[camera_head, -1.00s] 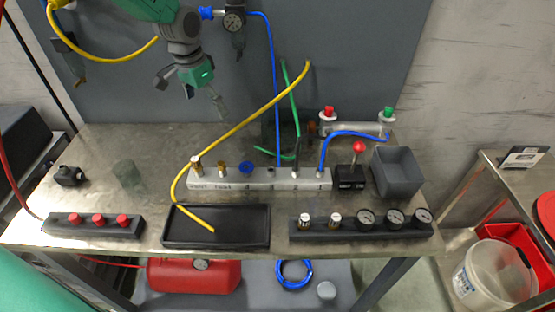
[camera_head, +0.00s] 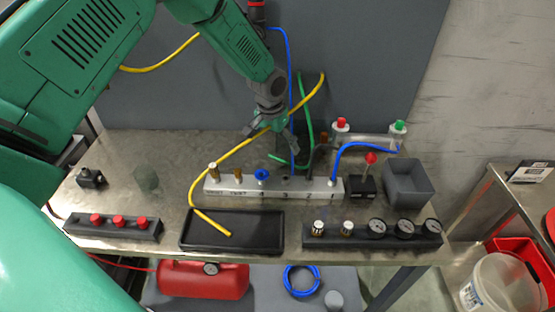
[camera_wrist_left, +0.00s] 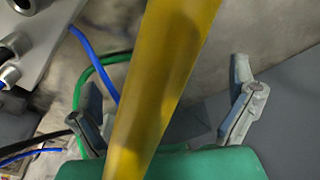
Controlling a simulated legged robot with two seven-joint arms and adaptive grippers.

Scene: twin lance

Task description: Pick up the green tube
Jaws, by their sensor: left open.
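The green tube (camera_head: 308,112) is a thin loop behind the grey manifold block (camera_head: 262,187). It rises against the dark back panel and its lower part bends left near the tabletop. My left gripper (camera_head: 273,137) is open just left of it, above the block's back side. In the left wrist view, the green tube (camera_wrist_left: 79,88) curves near the left finger, and the open fingers (camera_wrist_left: 165,85) stand wide apart. A yellow tube (camera_wrist_left: 165,75) crosses close to the camera and covers part of the space between the fingers. My right gripper is not in view.
The yellow tube (camera_head: 240,146) arcs past my gripper down to a black tray (camera_head: 262,240). Blue tubes (camera_head: 345,150) run behind and right of the block. A red-knobbed lever (camera_head: 371,160) and a grey bin (camera_head: 408,187) stand right. The left tabletop has free room.

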